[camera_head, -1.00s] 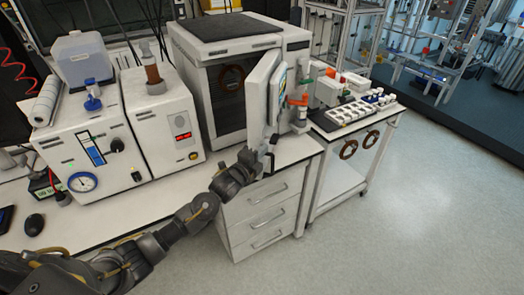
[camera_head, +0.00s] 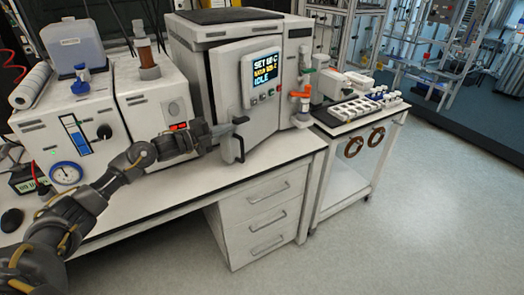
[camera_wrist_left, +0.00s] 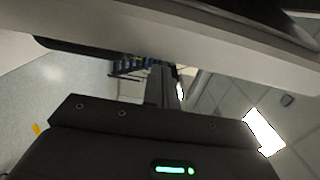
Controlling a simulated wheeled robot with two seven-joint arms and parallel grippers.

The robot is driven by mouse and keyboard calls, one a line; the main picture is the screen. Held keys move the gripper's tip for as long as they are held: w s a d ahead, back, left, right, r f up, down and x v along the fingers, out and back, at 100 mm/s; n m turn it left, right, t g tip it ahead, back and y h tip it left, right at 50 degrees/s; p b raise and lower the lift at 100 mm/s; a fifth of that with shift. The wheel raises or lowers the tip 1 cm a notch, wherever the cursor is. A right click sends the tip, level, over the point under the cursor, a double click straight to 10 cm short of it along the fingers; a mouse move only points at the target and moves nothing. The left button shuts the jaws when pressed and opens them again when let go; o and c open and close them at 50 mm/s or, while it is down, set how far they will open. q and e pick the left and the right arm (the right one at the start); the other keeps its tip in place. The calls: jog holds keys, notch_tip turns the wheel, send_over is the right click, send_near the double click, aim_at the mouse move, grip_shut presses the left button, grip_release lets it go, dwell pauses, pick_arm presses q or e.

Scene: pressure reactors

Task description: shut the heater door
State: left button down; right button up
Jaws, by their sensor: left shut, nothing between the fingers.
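The heater (camera_head: 205,33) is the white cabinet with a dark top at the back of the bench. Its white door (camera_head: 228,85) carries a lit display reading IDLE and covers most of the front. The door stands at a slight angle to the cabinet; I cannot tell how wide the gap at its left edge is. The dark door handle (camera_head: 241,142) is low on the door's left side. My left gripper (camera_head: 226,128) is shut and empty, at the door's left edge by the handle; contact is unclear. A pale panel edge (camera_wrist_left: 200,45) crosses the left wrist view above the gripper fingers (camera_wrist_left: 163,88).
Two white instruments (camera_head: 75,135) stand left of the heater, close behind my left arm. An orange-and-white fitting (camera_head: 301,100) stands at the heater's right. A side table holds a white rack (camera_head: 355,109). The bench front (camera_head: 180,193) is clear.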

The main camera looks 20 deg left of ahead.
aim_at(220, 122)
pick_arm(q)
jog(key=shift+w+a+b, duration=0.25)
jog(key=shift+a+b, duration=0.15)
jog(key=shift+a, duration=0.35)
jog(key=shift+w+a+b, duration=0.3)
jog(key=shift+a+b, duration=0.1)
jog(key=shift+a, duration=0.35)
jog(key=shift+w+a+b, duration=0.25)
jog(key=shift+a+b, duration=0.15)
jog(key=shift+a, duration=0.35)
